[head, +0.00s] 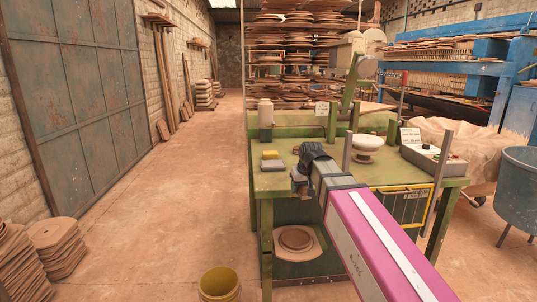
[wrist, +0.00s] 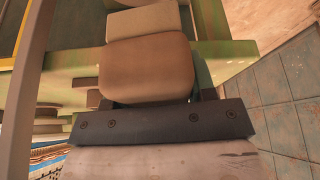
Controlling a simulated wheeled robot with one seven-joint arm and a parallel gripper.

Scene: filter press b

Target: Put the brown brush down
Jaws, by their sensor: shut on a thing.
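My gripper (head: 303,182) is over the left part of the green work table (head: 382,172), near its front edge. In the wrist view my gripper (wrist: 160,98) has its two fingers on either side of a rounded brown block, the brown brush (wrist: 147,68), and is shut on it. A paler block-like part (wrist: 150,22) shows beyond the brush; I cannot tell whether it belongs to it. In the head view the brush is mostly hidden by my gripper and arm. I cannot tell whether it touches the table top.
A yellow sponge-like block (head: 270,155) lies left of my gripper, with a pale bottle (head: 265,113) behind. A white bowl (head: 368,142) and a control box (head: 434,158) stand to the right. A yellow bucket (head: 219,285) stands on the floor.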

